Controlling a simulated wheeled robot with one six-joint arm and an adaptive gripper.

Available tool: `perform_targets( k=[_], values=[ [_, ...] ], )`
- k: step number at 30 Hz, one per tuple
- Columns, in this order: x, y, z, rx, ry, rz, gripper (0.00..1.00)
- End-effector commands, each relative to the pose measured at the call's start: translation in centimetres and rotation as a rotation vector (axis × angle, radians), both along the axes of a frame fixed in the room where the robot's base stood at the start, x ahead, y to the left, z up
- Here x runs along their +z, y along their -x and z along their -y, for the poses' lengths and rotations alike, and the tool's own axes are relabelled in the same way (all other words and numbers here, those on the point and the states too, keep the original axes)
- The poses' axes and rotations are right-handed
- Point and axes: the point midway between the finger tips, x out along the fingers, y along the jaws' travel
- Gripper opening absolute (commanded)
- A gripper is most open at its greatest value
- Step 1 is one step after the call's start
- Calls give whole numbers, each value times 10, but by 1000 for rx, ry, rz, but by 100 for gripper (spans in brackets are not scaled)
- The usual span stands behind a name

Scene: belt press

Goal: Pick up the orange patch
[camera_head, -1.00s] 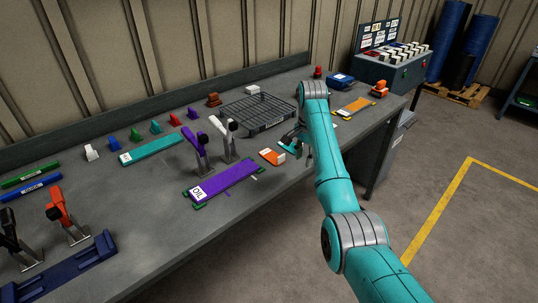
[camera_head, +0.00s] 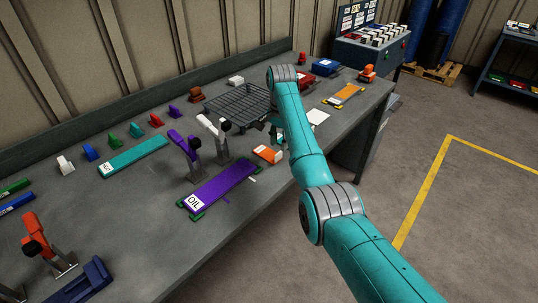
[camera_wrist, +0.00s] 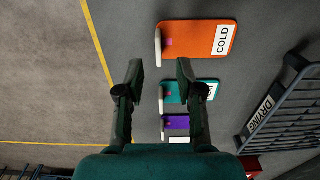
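The orange patch (camera_head: 268,154) lies flat on the grey bench, right of the purple OIL board. In the wrist view the orange patch (camera_wrist: 190,38) shows a white COLD label at its right end and a pale strip at its left. My gripper (camera_wrist: 160,72) is open and empty, its fingers apart. The patch lies past the fingertips, toward the top of the wrist view. In the head view my gripper is mostly hidden behind my arm, near the patch.
A teal patch (camera_wrist: 175,92) and a purple patch (camera_wrist: 176,122) lie in line with the orange one. The dark wire drying rack (camera_head: 240,108) stands close by. Purple and white upright clamps (camera_head: 217,135) stand left of the patch. The bench's front edge is near.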

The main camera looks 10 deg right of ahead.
Motion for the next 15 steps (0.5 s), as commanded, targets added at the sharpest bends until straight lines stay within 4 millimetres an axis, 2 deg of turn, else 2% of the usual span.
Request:
perform_targets(
  k=[7,15],
  values=[
    [-17,1,-1,0,0,-1,36],
    [-53,3,-2,0,0,-2,36]
  ],
)
